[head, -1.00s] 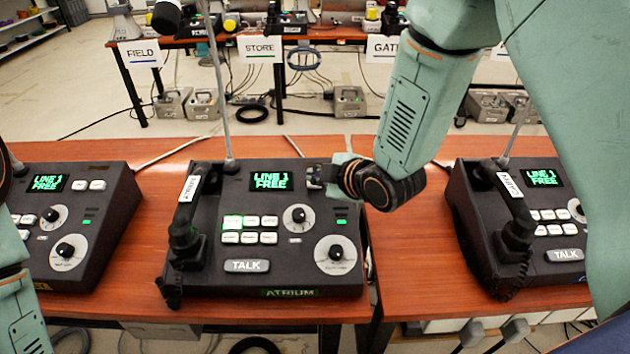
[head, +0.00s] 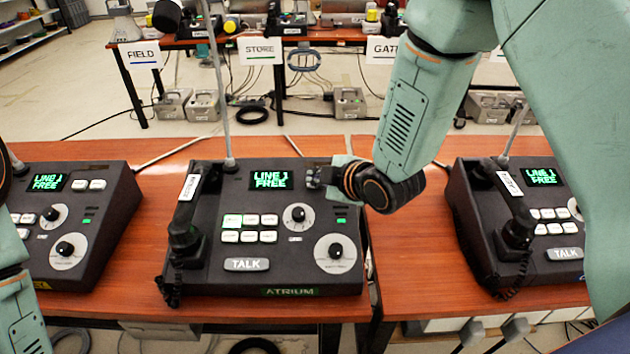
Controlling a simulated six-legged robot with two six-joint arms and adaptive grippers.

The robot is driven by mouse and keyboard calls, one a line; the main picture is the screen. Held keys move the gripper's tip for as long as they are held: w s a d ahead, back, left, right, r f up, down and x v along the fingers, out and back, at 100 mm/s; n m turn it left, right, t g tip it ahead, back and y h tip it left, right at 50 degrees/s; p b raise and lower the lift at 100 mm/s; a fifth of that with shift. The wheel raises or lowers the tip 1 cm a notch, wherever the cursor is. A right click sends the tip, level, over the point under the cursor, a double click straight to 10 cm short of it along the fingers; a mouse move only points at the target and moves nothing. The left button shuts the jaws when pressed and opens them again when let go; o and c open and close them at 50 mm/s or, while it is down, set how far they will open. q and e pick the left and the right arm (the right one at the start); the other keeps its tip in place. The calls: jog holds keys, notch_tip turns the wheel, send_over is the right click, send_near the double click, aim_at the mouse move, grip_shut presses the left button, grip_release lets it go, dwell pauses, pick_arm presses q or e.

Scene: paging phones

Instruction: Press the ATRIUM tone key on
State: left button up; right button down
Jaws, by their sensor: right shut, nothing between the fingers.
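The ATRIUM paging phone (head: 218,284) stands in the middle of the bench, with a green ATRIUM label (head: 290,292) on its front edge. Its screen (head: 271,180) reads LINE 1 FREE. Its pale keys (head: 250,236) are in two rows, and the upper left one is edged in green. A small green light (head: 340,221) shows at the right of the panel. My right gripper (head: 314,176) is shut and empty above the phone's upper right, beside the screen. Which key is the tone key I cannot read. My left gripper is out of view; only its arm shows.
The handset (head: 186,222) and a thin upright microphone stalk (head: 222,100) stand at the phone's left. Similar phones stand at the left (head: 100,250) and right (head: 480,240). A TALK bar (head: 247,264) and two round knobs (head: 335,252) are on the panel. Bare bench lies between the phones.

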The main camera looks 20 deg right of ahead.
aim_at(317, 198)
jog(key=shift+f, duration=0.1)
dwell(0.5)
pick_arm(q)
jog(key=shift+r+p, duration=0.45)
pick_arm(e)
jog(key=shift+r, duration=0.55)
jog(key=shift+s+r+p, duration=0.1)
jog(key=shift+r+p, duration=0.35)
pick_arm(q)
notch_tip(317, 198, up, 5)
jog(key=p, duration=0.4)
pick_arm(e)
jog(key=r, duration=0.1)
jog(key=s+r, duration=0.1)
jog(key=r, duration=0.3)
jog(key=shift+s+a, duration=0.2)
jog(key=shift+a, duration=0.05)
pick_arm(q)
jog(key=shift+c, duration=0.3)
pick_arm(e)
jog(key=shift+f, duration=0.1)
dwell(0.6)
